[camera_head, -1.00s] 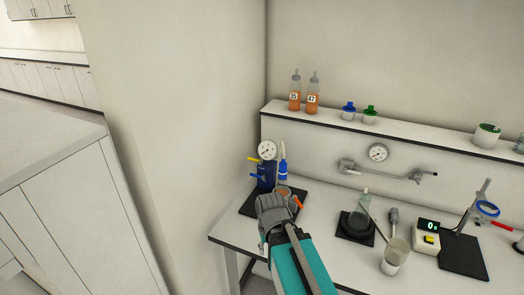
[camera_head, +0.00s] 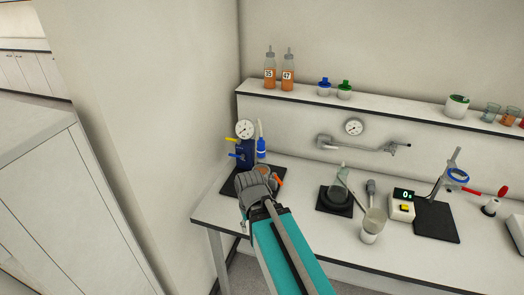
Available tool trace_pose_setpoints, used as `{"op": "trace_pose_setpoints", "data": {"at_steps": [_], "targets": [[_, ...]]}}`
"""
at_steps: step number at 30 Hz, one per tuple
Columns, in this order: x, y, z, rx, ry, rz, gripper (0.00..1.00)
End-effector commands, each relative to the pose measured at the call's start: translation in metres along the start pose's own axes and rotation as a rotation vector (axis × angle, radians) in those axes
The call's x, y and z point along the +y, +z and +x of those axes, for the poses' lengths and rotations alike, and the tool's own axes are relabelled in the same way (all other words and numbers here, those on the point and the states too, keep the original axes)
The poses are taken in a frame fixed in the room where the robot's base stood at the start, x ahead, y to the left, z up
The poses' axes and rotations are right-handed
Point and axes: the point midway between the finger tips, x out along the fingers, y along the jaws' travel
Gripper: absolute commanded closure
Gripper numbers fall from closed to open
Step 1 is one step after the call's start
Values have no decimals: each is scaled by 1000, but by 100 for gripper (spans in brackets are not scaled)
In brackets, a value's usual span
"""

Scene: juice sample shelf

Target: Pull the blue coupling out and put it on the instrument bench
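A blue block with a round gauge (camera_head: 245,129) on top and yellow and blue levers stands on a dark mat (camera_head: 229,184) at the left end of the instrument bench (camera_head: 290,200). A small blue fitting (camera_head: 261,149) with a pale hose or stem above it is right beside the block; it looks like the blue coupling. Whether it is plugged into the block is too small to tell. My gripper (camera_head: 256,183) is in front of and below them, over the mat. Its fingers are seen from behind, so whether they are open, shut or holding something is hidden.
A shelf (camera_head: 400,108) behind carries two orange bottles (camera_head: 278,75), a blue-topped jar (camera_head: 324,87) and a green-topped jar (camera_head: 344,89). A wall pipe (camera_head: 362,145) runs above.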

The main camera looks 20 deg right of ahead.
Motion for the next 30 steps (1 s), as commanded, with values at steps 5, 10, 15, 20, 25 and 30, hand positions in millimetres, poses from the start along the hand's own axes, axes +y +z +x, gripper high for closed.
{"op": "trace_pose_setpoints", "data": {"at_steps": [5, 10, 15, 20, 25, 30], "targets": [[0, 0, 0, 0, 0, 0, 46], [0, 0, 0, 0, 0, 0, 46], [0, 0, 0, 0, 0, 0, 46], [0, 0, -8, 0, 0, 0, 46], [0, 0, -28, 0, 0, 0, 46], [0, 0, -46, 0, 0, 1, 46]]}}
